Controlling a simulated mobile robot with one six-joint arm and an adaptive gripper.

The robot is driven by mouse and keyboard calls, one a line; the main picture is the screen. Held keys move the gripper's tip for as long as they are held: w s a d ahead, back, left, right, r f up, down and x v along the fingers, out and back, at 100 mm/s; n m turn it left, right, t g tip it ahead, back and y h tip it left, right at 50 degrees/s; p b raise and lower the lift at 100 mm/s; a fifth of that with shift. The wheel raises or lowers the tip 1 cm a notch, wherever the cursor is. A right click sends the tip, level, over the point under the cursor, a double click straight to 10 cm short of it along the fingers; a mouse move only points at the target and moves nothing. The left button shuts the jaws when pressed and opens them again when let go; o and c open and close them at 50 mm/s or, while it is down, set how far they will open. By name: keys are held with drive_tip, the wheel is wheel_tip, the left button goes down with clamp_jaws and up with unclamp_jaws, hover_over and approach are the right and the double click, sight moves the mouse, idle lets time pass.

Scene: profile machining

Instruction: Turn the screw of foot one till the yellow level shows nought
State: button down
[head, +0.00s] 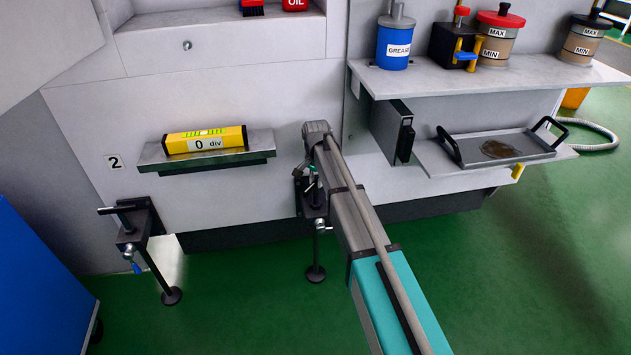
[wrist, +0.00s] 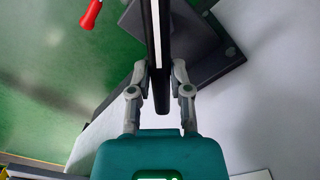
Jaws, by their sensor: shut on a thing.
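The yellow level (head: 205,138) lies on a grey ledge (head: 262,143) on the machine's front. Its display reads "0 div", and its green vial faces up. The foot (head: 318,228) under my arm is a dark bracket with a threaded rod and a round pad on the green floor; my arm hides any number by it. My gripper (head: 312,172) is at the top of this foot, partly hidden by my arm. In the wrist view my gripper (wrist: 160,72) is shut on the screw's dark bar handle (wrist: 161,98), one finger on each side.
Foot two, with the "2" label (head: 115,161), stands at left with its crossbar (head: 116,210) and blue lever. A red-handled lever (wrist: 91,15) shows in the wrist view. A shelf (head: 465,82) with containers and a tray (head: 500,148) stick out at right. The floor in front is clear.

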drive_tip(key=shift+s, duration=0.1)
idle(0.3)
drive_tip(key=c, duration=0.6)
unclamp_jaws()
drive_tip(key=shift+o, duration=0.2)
drive_tip(key=shift+m, duration=0.3)
